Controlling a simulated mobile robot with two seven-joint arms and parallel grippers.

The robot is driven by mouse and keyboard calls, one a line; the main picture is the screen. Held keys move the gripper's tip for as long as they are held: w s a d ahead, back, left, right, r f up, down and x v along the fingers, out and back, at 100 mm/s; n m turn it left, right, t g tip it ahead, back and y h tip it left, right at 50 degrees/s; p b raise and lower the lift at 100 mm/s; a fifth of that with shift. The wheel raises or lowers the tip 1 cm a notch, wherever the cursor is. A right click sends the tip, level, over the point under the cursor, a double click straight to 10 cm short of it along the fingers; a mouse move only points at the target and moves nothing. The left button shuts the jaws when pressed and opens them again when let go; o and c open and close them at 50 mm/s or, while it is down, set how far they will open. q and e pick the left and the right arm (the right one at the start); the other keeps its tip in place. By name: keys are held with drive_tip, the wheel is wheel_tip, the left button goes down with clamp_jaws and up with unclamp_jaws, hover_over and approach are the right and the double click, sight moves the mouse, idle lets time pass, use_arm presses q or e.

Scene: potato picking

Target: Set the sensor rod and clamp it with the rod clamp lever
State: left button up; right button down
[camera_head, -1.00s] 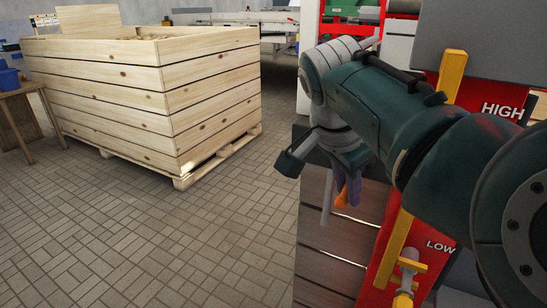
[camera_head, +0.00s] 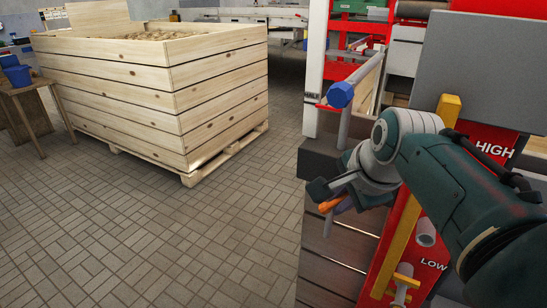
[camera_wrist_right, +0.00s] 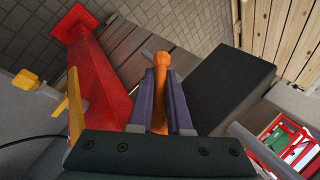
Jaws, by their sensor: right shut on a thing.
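A grey rod with a blue cap (camera_head: 341,95), apparently the sensor rod, stands upright beside the white post marked HALF. My right gripper (camera_head: 340,206) is low in front of the machine, below the cap. In the right wrist view its purple fingers are shut on an orange handle (camera_wrist_right: 161,72), apparently the rod clamp lever. The orange handle (camera_head: 328,206) also shows at the fingertips in the head view. Whether it clamps the rod I cannot tell. My left gripper is not in view.
A red panel marked HIGH and LOW (camera_head: 405,225) with a yellow bar (camera_head: 448,110) stands close to my right arm. A dark block (camera_head: 318,160) is beside the gripper. A large wooden crate (camera_head: 150,90) stands left, with open tiled floor before it.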

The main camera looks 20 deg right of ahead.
drive_tip(key=c, duration=0.9)
unclamp_jaws()
drive_tip(key=shift+a, duration=0.2)
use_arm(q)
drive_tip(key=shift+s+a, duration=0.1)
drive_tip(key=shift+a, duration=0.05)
use_arm(e)
drive_tip(key=shift+o, duration=0.2)
drive_tip(key=shift+d, duration=0.1)
